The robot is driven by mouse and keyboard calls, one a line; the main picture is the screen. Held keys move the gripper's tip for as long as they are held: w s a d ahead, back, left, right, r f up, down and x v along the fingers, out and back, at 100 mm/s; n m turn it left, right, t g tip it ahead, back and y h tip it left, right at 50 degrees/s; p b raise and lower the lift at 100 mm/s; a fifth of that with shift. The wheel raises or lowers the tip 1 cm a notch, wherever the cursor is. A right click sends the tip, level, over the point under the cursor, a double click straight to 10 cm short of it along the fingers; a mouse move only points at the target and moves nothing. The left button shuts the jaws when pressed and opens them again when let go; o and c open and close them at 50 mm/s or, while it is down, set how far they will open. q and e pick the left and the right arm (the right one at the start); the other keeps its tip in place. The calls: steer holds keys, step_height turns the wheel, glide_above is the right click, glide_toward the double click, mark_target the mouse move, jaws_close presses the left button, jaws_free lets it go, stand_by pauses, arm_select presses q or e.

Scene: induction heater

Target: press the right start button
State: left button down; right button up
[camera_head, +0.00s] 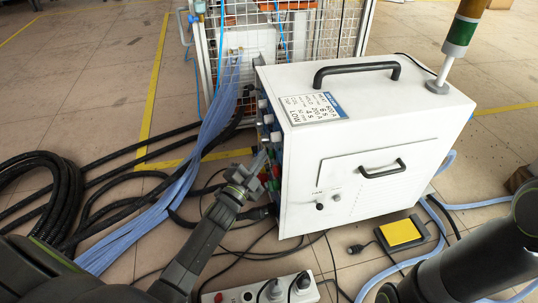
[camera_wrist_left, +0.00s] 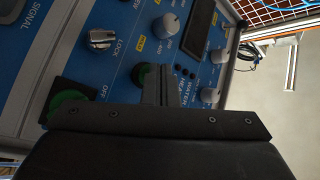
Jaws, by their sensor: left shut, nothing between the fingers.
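The white induction heater (camera_head: 360,150) stands on the floor, its control panel facing left and seen edge-on in the head view. My left gripper (camera_head: 260,164) is shut and empty, its tip close to the panel's lower part. I cannot tell whether the fingers touch the button. My right gripper is out of view.
Silver knobs (camera_wrist_left: 102,40) stick out of the panel. Blue hoses (camera_head: 170,200) and black cables lie left of the heater. A power strip (camera_head: 262,292) and a yellow foot pedal (camera_head: 400,232) lie in front. A wire cage (camera_head: 300,30) stands behind.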

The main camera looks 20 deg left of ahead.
arm_select(q)
steer(key=shift+w+d+r, duration=0.1)
steer(key=shift+w+d, duration=0.15)
steer(key=shift+d, duration=0.15)
stand_by(0.4)
steer(key=shift+s+a, duration=0.6)
steer(key=shift+a, duration=0.05)
steer(key=shift+s+a, duration=0.8)
steer(key=shift+a, duration=0.25)
steer(key=shift+s+a, duration=0.75)
steer(key=shift+a, duration=0.25)
